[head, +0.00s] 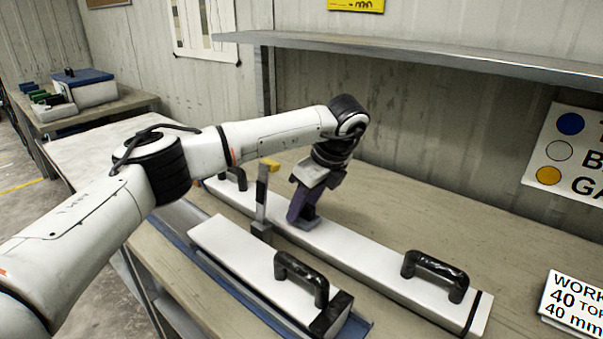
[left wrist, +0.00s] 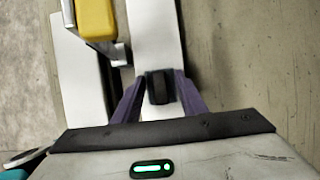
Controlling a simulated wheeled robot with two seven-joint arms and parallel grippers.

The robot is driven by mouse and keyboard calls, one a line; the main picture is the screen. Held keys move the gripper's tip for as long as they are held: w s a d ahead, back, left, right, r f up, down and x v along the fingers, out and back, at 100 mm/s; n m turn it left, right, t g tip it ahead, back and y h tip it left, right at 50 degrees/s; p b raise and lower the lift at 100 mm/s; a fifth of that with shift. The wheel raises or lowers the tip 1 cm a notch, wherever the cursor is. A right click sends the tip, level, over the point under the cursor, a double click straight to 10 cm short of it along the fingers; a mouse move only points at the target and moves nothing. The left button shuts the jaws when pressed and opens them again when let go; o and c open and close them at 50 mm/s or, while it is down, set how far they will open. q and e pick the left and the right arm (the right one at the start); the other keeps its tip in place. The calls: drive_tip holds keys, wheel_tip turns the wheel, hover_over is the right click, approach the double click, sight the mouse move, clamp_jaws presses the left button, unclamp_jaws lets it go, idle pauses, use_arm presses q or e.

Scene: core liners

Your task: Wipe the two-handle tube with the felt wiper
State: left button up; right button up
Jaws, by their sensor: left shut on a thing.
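The two-handle tube (head: 370,255) is a long white box-shaped tube lying along the bench, with a black handle near each end. Part of it also shows in the left wrist view (left wrist: 153,30). My left gripper (head: 303,215) points down over the tube's top between the two handles. Its purple fingers are shut on the felt wiper (left wrist: 160,87), a small dark block. In the head view the wiper (head: 310,221) appears to be at the tube's top face; the exact contact is hard to tell. My right gripper is in neither view.
A shorter white tube (head: 235,250) with a black handle lies in front, parallel. A grey post with a yellow top (head: 269,165) stands between the tubes, left of my gripper. A metal shelf (head: 420,55) overhangs the back. A sign (head: 574,303) is at right.

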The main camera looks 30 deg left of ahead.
use_arm(q)
drive_tip(key=shift+r+p, duration=2.05)
drive_tip(key=shift+r, duration=1.95)
